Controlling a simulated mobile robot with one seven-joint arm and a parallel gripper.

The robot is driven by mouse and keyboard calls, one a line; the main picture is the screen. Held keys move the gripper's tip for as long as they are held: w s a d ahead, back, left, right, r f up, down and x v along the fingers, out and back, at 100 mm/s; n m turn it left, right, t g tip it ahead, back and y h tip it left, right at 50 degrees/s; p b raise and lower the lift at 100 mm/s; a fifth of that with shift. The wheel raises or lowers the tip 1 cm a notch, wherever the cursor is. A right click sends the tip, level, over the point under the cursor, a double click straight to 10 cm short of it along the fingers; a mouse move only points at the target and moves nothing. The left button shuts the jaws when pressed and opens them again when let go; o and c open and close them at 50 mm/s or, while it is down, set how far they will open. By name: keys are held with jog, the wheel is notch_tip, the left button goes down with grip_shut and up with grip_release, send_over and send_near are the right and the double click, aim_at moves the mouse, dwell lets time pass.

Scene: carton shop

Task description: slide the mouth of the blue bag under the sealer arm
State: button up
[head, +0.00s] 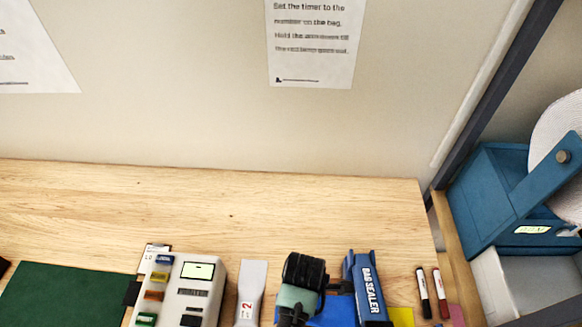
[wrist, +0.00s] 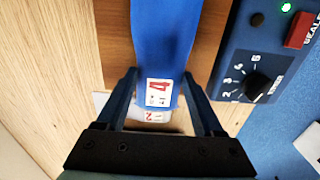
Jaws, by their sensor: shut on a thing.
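The blue bag (wrist: 168,40) carries a white label with a red 4 and runs from between my fingers out of the top of the wrist view. My gripper (wrist: 162,88) is shut on it. In the head view my gripper (head: 296,300) stands just left of the sealer arm (head: 368,290), marked BAG SEALER, and part of the bag (head: 333,312) shows between them. The sealer's dark blue body (wrist: 232,75), with a dial, a lit green lamp and a red switch, is right of the bag. The bag's mouth cannot be made out.
A grey bag (head: 251,288) labelled 2 lies left of my gripper. A pale device (head: 195,268) with a screen and a green mat (head: 62,293) lie further left. The table's back (head: 200,195) is clear.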

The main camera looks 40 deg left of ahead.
aim_at(318, 311)
jog(key=shift+w+d+f+b, duration=0.25)
jog(key=shift+w+d, duration=0.35)
jog(key=shift+d, duration=0.3)
jog(key=shift+w+d+f+b, duration=0.2)
jog(key=shift+w+d, duration=0.4)
jog(key=shift+d, duration=0.3)
jog(key=shift+f, duration=0.1)
jog(key=o, duration=1.4)
jog(key=shift+s+a+r+p, duration=0.1)
jog(key=shift+a+r+p, duration=0.05)
jog(key=shift+r+p, duration=0.95)
jog(key=shift+s+a+r+p, duration=0.2)
jog(key=shift+r+p, duration=0.7)
jog(key=shift+p, duration=0.35)
jog(key=shift+s+a+r+p, duration=0.1)
jog(key=shift+a+r+p, duration=0.05)
jog(key=shift+r+p, duration=0.95)
jog(key=shift+f, duration=0.1)
